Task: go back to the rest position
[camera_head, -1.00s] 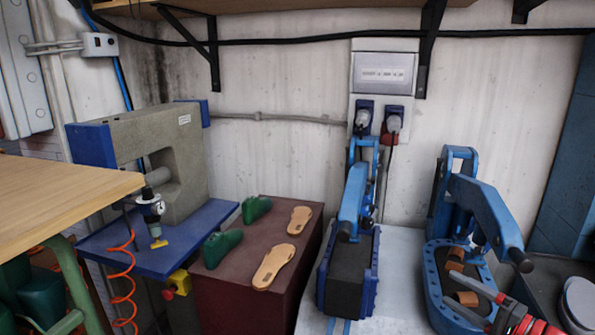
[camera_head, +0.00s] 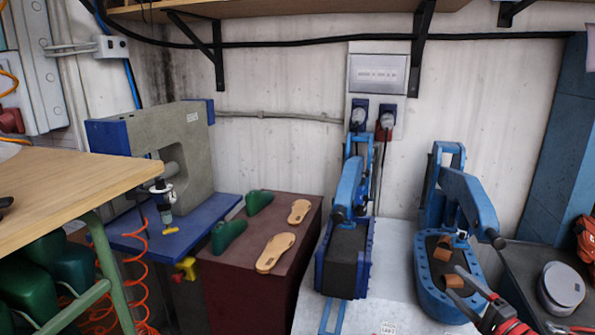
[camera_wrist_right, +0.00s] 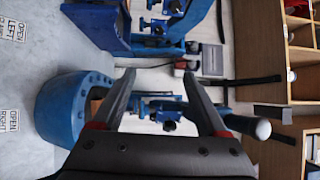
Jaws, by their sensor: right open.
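My right gripper (camera_head: 464,287) is at the lower right of the head view, in front of and above the blue press (camera_head: 434,296) on the right. In the right wrist view its two grey fingers (camera_wrist_right: 158,80) are spread apart with nothing held between them. Small brown pieces (camera_head: 443,252) lie on the press bed, seen close to the fingers; the gap between them and the fingers cannot be judged. My left gripper is not in view.
A second blue press (camera_head: 343,262) stands left of it. A dark red block (camera_head: 250,287) bears two tan soles (camera_head: 275,252) and two green lasts (camera_head: 229,236). A wooden table (camera_head: 75,185) is at left. A round grey tin (camera_head: 562,287) is at right.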

